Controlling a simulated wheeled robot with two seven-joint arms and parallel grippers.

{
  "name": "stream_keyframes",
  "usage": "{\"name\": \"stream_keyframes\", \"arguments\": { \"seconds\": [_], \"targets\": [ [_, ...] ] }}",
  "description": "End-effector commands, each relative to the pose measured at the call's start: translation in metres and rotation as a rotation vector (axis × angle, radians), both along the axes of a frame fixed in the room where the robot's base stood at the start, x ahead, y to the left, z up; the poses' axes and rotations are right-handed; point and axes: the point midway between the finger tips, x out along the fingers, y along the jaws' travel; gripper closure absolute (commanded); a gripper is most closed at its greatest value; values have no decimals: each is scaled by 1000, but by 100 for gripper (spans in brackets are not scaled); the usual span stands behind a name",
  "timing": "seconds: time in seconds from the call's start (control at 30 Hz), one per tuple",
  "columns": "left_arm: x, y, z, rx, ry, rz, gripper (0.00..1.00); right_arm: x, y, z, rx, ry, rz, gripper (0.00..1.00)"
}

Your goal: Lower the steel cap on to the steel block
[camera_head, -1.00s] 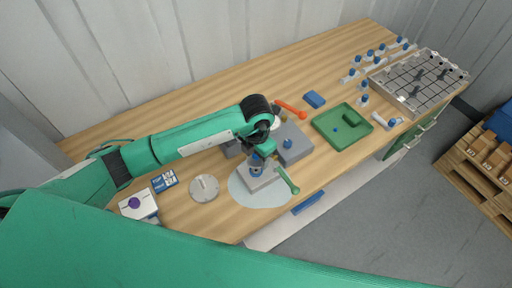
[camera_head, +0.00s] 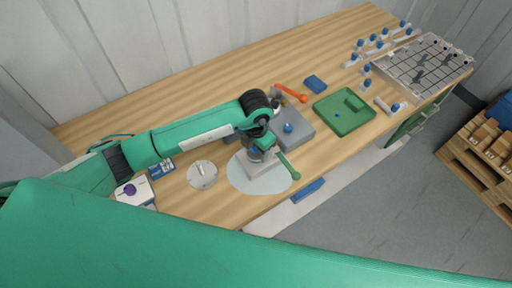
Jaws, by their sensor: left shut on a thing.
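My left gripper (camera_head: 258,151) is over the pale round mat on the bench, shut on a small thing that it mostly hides. That thing looks like the steel cap, with a bit of blue showing at the jaws. The light grey steel block (camera_head: 264,168) sits on the mat directly below the gripper. The gap between cap and block is too small to judge from here. A green-handled lever (camera_head: 287,166) sticks out to the right beside the block. My right gripper is not in view.
The pale mat (camera_head: 245,184) lies near the bench's front edge. A round steel disc (camera_head: 202,175) lies left of it. An orange-handled tool (camera_head: 291,93) and a green tray (camera_head: 329,118) are farther right.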

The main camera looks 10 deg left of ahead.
Motion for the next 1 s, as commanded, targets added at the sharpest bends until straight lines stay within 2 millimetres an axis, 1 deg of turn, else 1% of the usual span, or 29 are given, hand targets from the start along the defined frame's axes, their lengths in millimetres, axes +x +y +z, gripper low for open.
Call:
{"name": "stream_keyframes", "arguments": {
  "seconds": [0.17, 0.2, 0.27, 0.3, 0.33, 0.6, 0.73, 0.87, 1.0],
  "targets": [
    [0, 0, 1, -1, -1, 0, 74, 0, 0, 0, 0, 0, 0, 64],
    [0, 0, 1, -1, -1, 0, 44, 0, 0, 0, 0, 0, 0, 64],
    [0, 0, 1, -1, -1, 0, 33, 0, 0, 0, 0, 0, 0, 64],
    [0, 0, 1, -1, -1, 0, 25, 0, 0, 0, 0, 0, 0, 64],
    [0, 0, 1, -1, -1, 0, 21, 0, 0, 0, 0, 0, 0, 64],
    [0, 0, 1, 0, 0, 0, 21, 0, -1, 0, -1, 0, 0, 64],
    [1, -1, 8, -2, -2, -2, 21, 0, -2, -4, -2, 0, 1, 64],
    [1, 0, 28, -2, -5, -3, 21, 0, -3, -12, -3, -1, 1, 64],
    [1, -1, 61, -2, -7, -3, 21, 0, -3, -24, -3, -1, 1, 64]
  ]
}}
